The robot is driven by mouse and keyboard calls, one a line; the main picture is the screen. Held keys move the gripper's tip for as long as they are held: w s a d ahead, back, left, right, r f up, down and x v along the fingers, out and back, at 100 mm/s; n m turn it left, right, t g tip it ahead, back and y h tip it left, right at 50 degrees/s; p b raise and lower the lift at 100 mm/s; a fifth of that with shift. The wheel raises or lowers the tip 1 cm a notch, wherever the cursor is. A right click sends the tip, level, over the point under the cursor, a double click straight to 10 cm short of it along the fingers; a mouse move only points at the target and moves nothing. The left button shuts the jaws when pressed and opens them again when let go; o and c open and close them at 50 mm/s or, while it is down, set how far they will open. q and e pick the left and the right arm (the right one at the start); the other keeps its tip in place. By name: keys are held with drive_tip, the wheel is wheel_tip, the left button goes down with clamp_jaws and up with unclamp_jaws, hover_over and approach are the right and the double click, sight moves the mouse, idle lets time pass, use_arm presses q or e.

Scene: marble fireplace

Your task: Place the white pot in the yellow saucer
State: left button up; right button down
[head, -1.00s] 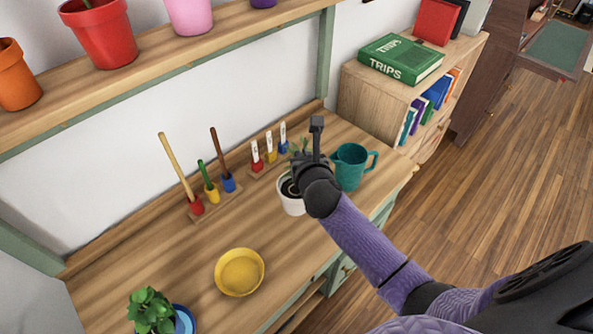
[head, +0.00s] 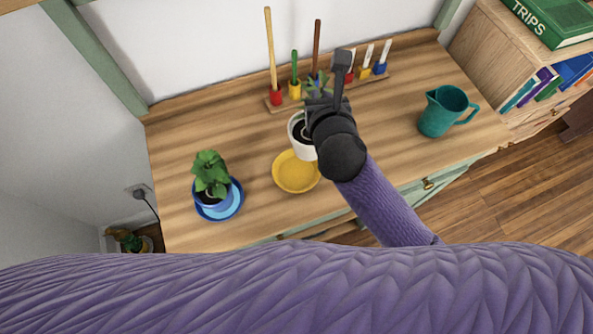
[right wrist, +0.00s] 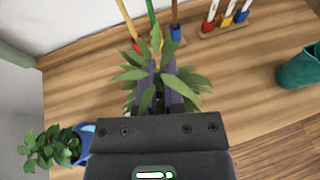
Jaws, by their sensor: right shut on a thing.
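The white pot (head: 301,147), with dark soil and a leafy plant, is in my right gripper (head: 319,104) in the head view. It overlaps the back right rim of the yellow saucer (head: 296,178). I cannot tell how high the pot is above the table. In the right wrist view, the plant's leaves (right wrist: 130,74) spread around the two fingers of my right gripper (right wrist: 160,88), and the pot is mostly hidden. The saucer lies on the wooden table and looks empty where it shows. My left gripper is not in view.
A leafy plant (head: 211,172) in a blue pot stands on a blue saucer (head: 232,208) left of the yellow saucer. A teal jug (head: 444,110) stands at the right. Upright tools on wooden holders (head: 277,104) line the back. Bare table lies between pot and jug.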

sight(303, 130)
drive_tip(key=shift+n+y, duration=0.3)
drive_tip(key=a+f+b, duration=0.1)
drive_tip(key=f, duration=0.1)
drive_tip(key=s+a+f+b, duration=0.1)
drive_tip(key=f, duration=0.1)
drive_tip(key=f+b, duration=0.1)
drive_tip(key=shift+s+a+f+b, duration=0.25)
drive_tip(key=shift+a+f+b, duration=0.15)
wheel_tip(303, 130, down, 4)
drive_tip(key=shift+r+b, duration=0.1)
drive_tip(key=shift+b, duration=1)
drive_tip(key=c, duration=1.1)
unclamp_jaws()
drive_tip(key=o, duration=0.4)
drive_tip(key=shift+c, duration=0.2)
